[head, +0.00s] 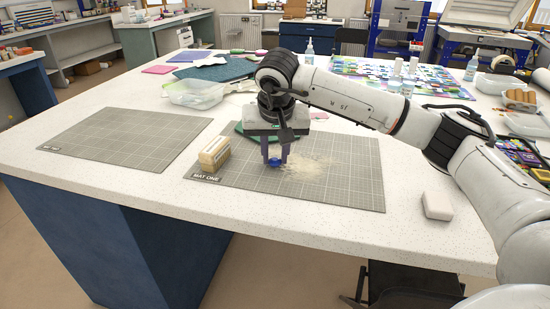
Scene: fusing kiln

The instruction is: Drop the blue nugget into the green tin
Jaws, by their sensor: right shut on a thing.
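My right gripper (277,160) points down over the front mat, its dark fingers shut on a small blue nugget (278,163). The nugget is at the fingertips, low over the mat; I cannot tell whether it touches it. A green thing (243,129) shows partly behind the gripper, at the mat's back edge. My wrist hides much of it, so I cannot tell whether it is the green tin. My left gripper is not in view.
A grey mat marked MAT ONE (340,192) carries a brush-like block (214,153) and scattered pale powder (315,168). Another grey mat (125,140) at left is bare. A clear container (195,94) stands behind. A white block (437,205) lies at right.

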